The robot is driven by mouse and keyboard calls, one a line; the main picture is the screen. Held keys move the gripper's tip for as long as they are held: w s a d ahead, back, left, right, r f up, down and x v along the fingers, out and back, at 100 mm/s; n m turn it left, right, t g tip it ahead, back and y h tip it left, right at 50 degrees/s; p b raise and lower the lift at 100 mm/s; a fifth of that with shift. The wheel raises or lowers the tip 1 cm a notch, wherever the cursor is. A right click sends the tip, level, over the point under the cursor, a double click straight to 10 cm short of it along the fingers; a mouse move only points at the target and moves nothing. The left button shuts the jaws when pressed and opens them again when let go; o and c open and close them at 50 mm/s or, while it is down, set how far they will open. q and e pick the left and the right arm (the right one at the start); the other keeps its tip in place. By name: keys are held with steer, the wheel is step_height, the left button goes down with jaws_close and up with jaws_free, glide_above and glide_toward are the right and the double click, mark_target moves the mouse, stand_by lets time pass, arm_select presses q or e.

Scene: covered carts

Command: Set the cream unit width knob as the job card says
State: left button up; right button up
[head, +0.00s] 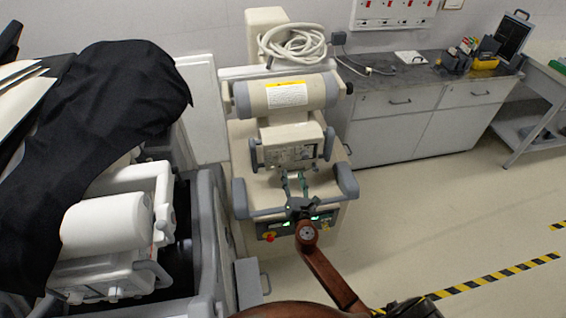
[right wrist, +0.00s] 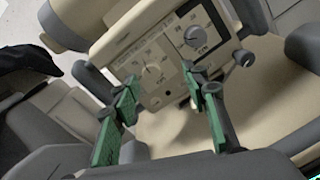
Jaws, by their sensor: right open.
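The cream unit (head: 290,147) stands in the middle of the head view, a boxy head with a labelled front panel under a horizontal cylinder. In the right wrist view its panel (right wrist: 168,72) carries a dark grey knob (right wrist: 194,37) at upper right and a paler knob (right wrist: 151,69) at lower left. Their markings are too small to read, so I cannot tell which sets width. My right gripper (head: 292,182) is open and empty in front of the panel. In the right wrist view its green-padded fingers (right wrist: 162,80) point at the panel, apart from both knobs. My left gripper is out of view.
A second white unit (head: 105,222), partly under a black cover (head: 110,95), stands at left. Grey handles (head: 345,180) flank the cream cart. A red button (head: 269,237) sits on its front. A counter (head: 400,80) at right holds a white sheet (head: 410,57), unreadable.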

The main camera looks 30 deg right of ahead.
mark_target(282, 161)
steer(key=w, duration=0.2)
steer(key=w+n, duration=0.1)
steer(key=w, duration=0.2)
steer(key=w+f+n+y, duration=0.1)
steer(key=w, duration=0.2)
steer(key=shift+a+b, duration=0.15)
steer(key=shift+b, duration=0.25)
steer(key=shift+w+d, duration=0.2)
steer(key=shift+w, duration=0.35)
steer(key=shift+c, duration=0.5)
jaws_close()
